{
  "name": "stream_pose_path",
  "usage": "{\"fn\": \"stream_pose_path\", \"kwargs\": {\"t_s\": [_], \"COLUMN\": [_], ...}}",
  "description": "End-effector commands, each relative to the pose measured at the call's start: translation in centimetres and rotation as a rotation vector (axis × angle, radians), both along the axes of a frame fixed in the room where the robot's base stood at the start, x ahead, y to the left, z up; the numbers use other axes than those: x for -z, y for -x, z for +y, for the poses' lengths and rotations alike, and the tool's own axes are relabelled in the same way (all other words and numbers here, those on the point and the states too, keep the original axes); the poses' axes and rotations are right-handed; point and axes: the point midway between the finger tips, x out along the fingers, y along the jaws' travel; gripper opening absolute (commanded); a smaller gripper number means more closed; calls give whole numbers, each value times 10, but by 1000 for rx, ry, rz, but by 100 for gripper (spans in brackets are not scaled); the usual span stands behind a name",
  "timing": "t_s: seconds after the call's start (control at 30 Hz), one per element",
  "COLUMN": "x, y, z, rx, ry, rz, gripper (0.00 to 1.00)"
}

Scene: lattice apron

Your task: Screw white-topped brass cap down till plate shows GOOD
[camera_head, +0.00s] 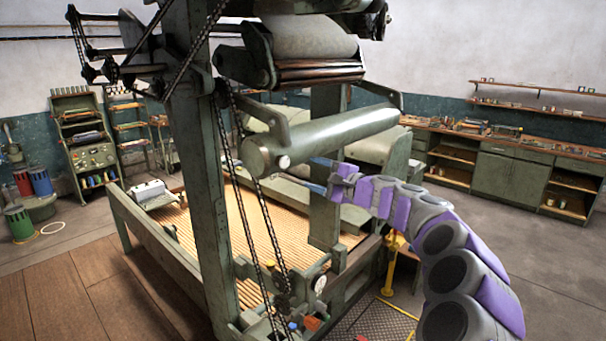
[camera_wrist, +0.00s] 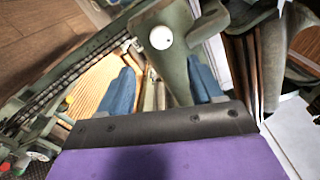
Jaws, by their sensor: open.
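The round white top of the cap (camera_head: 283,161) shows on the near end of the thick green roller (camera_head: 340,138). It also shows in the wrist view (camera_wrist: 161,38), top centre, with the green roller end around it. Its brass part is too small to make out. My gripper (camera_head: 314,175) is open, its two blue fingers spread, just right of and below the cap in the head view. In the wrist view my gripper (camera_wrist: 160,72) has a finger on each side, and the white top lies beyond the fingertips. The fingers look empty and apart from the cap. I see no readable GOOD on any plate.
A green machine post (camera_head: 207,180) with hanging chains stands left of the roller. A slatted wooden bed (camera_head: 255,215) lies below. A yellow stand (camera_head: 388,270) is beneath my arm. Workbenches (camera_head: 500,165) line the right wall, with open floor before them.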

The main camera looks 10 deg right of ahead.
Motion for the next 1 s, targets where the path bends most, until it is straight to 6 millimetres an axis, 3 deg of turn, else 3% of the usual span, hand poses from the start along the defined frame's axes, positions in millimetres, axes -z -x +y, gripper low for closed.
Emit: {"fn": "stream_pose_path", "kwargs": {"t_s": [0.2, 0.4, 1.0], "x": [1, 0, 1], "y": [32, 49, 55], "z": [-24, -38, -37], "rx": [1, 3, -7], "ry": [-1, 0, 6], "rz": [-2, -2, -1], "gripper": [65, 65, 65]}}
